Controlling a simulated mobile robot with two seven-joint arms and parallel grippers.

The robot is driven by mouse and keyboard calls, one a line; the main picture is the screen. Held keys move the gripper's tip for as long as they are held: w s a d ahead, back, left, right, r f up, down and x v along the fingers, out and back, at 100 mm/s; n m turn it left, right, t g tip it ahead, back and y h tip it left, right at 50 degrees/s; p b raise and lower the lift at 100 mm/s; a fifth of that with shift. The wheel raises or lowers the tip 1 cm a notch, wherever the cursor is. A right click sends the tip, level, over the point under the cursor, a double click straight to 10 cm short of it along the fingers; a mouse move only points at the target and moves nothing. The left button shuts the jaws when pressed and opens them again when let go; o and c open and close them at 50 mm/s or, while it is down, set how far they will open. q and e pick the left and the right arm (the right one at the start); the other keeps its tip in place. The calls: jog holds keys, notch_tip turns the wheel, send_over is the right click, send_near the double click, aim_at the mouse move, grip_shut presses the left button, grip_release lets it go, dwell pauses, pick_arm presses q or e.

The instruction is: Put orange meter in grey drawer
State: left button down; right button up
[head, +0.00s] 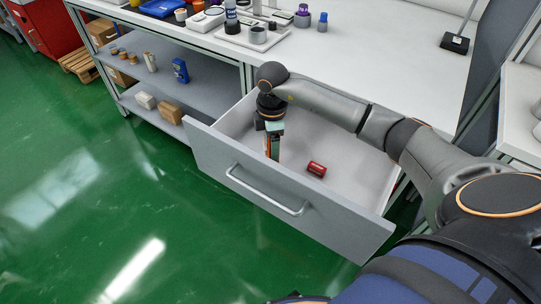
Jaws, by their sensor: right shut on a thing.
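The grey drawer (240,205) is pulled open below the white workbench, its handle facing the front. My right arm reaches in from the right, and my right gripper (271,128) points down into the drawer's left part. It is shut on the orange meter (273,148), a narrow upright thing with orange edges and a dark face. The meter is partly hidden by the gripper. I cannot tell whether its lower end touches the drawer floor. My left gripper is not in view.
A small red cylinder (316,169) lies in the drawer, right of the meter. Shelves at left hold boxes and a blue container (180,71). Green floor in front is clear.

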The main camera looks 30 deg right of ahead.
jog(key=shift+w+f, duration=0.3)
jog(key=shift+f, duration=0.1)
notch_tip(320, 180, down, 3)
jog(key=shift+r+b, duration=0.2)
jog(key=shift+b, duration=0.3)
jog(key=shift+f, duration=0.3)
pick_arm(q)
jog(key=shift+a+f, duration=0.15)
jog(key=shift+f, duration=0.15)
pick_arm(e)
jog(key=shift+f, duration=0.1)
jog(key=o, duration=1.5)
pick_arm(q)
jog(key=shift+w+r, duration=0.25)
